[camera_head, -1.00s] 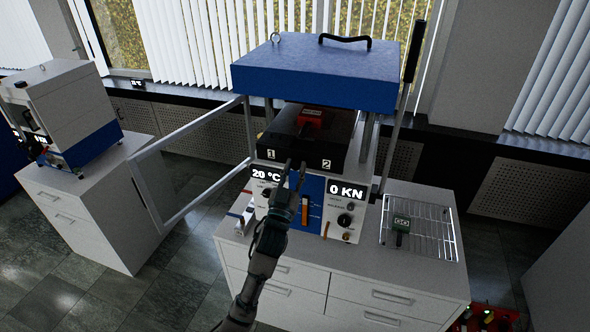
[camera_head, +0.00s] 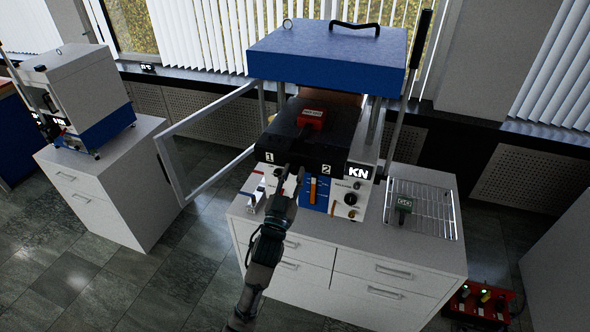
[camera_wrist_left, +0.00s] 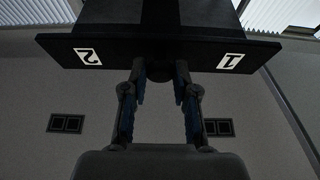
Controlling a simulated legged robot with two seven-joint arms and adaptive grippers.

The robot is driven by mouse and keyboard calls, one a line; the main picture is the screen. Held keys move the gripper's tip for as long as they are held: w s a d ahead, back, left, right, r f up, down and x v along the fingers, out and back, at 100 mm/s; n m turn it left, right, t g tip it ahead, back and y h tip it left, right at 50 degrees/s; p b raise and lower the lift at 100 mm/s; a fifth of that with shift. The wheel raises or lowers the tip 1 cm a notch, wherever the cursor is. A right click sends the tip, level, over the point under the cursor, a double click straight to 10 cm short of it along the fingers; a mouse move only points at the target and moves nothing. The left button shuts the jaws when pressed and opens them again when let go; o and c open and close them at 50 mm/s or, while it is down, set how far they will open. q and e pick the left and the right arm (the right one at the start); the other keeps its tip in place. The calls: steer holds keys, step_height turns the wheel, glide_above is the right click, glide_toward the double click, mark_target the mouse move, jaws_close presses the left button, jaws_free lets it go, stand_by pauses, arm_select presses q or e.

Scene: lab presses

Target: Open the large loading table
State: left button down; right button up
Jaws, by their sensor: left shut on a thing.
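The large loading table (camera_head: 332,146) is a black slab marked 1 and 2 on its front. It juts out from the press, under the blue top (camera_head: 330,52), and covers part of the displays. A red block (camera_head: 312,119) sits on it. My left gripper (camera_head: 290,171) is at the table's front edge, between the two numbers. In the left wrist view the table's front (camera_wrist_left: 160,52) appears upside down, and my left gripper (camera_wrist_left: 160,76) is shut on its dark round knob (camera_wrist_left: 160,70). My right gripper is not in view.
The press door (camera_head: 205,140) stands open to the left. A smaller machine (camera_head: 80,90) stands on another cabinet at left.

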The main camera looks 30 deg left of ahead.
arm_select(q)
steer(key=shift+a, duration=0.1)
steer(key=c, duration=0.9)
jaws_free()
steer(key=shift+s, duration=0.15)
steer(key=v, duration=1.2)
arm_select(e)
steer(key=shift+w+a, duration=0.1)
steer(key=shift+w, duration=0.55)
